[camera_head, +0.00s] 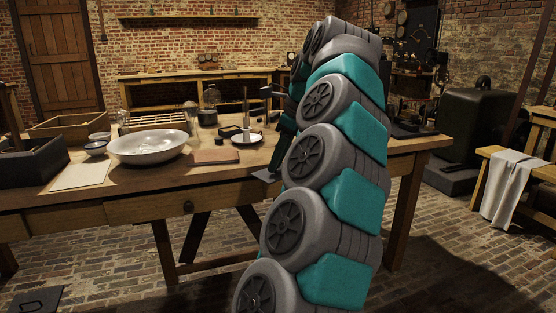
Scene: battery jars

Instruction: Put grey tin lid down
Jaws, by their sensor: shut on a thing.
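My arm rises through the middle of the picture and hides much of the table behind it. My gripper (277,164) shows only in part, dark and pointing down at the left side of the arm, near the front edge of the wooden table (210,195). It is shut on a flat grey piece, which appears to be the grey tin lid (266,175). The lid's far side is hidden by the arm. I cannot tell whether the lid touches the tabletop.
A glass jar (208,114) stands behind. A paper sheet (82,175) lies left. The front strip of tabletop is mostly bare.

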